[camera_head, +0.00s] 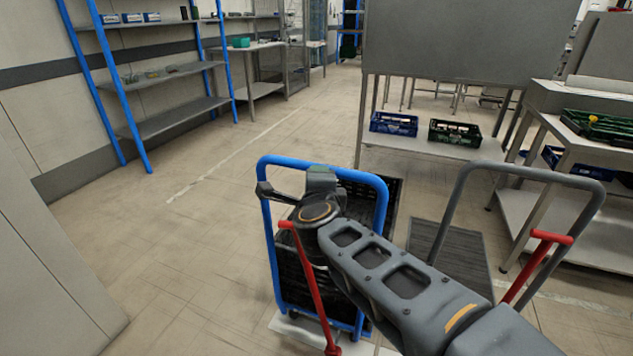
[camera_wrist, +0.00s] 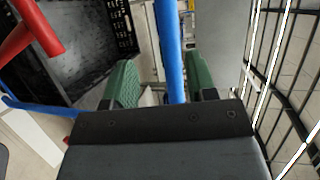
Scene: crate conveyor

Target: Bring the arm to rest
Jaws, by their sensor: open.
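My arm (camera_head: 400,285) reaches from the lower right toward the middle of the head view. Its end is over the blue-framed trolley (camera_head: 268,235). No object is seen held.
Black crates (camera_head: 362,197) are on the trolley. A red-handled bar (camera_head: 308,290) stands close beside my arm. A grey frame (camera_head: 462,190) rises on the right. Benches with crates (camera_head: 394,124) stand behind. Floor left of the trolley (camera_head: 190,240) is clear.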

